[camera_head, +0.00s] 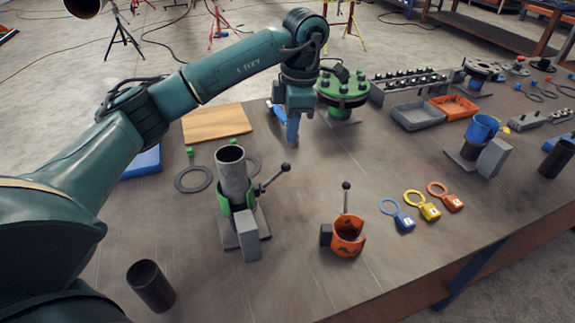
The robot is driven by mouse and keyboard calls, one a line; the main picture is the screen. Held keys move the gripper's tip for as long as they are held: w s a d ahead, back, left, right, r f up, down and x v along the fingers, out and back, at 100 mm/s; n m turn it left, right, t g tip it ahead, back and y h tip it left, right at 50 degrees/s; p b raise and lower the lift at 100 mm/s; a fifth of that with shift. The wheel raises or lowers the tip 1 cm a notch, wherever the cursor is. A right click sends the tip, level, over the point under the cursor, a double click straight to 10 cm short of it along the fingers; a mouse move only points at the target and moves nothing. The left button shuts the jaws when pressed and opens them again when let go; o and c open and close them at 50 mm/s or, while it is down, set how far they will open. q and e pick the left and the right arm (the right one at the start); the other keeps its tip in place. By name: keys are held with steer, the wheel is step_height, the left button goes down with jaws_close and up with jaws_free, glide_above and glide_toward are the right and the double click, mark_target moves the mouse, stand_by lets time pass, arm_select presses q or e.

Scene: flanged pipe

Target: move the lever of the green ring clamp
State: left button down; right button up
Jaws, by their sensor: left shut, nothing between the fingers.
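The green ring clamp (224,204) sits on a grey base on the table, around the lower part of an upright grey pipe (233,172). Its lever (273,179) has a dark round knob and points up and to the right from the clamp. A second dark knob shows closer to the ring. My left gripper (292,138) hangs fingers down, beyond the lever and apart from it. Its fingers are shut and hold nothing. My right gripper is not in view.
An orange ring clamp (348,238) with an upright lever stands front right of the green one. A dark tube (151,285) stands front left. Coloured ring tags (422,205) lie at right. A green flange (342,88) and a wooden board (216,123) lie farther back.

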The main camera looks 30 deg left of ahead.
mark_target(288, 164)
arm_select(q)
steer(key=shift+f, duration=0.15)
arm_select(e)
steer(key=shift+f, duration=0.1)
arm_select(q)
step_height(288, 164, down, 5)
steer(key=b, duration=0.4)
steer(key=shift+s+a+f, duration=0.15)
steer(key=shift+f, duration=0.05)
steer(key=shift+f+b, duration=0.5)
steer(key=shift+f, duration=0.2)
steer(key=shift+a, duration=0.1)
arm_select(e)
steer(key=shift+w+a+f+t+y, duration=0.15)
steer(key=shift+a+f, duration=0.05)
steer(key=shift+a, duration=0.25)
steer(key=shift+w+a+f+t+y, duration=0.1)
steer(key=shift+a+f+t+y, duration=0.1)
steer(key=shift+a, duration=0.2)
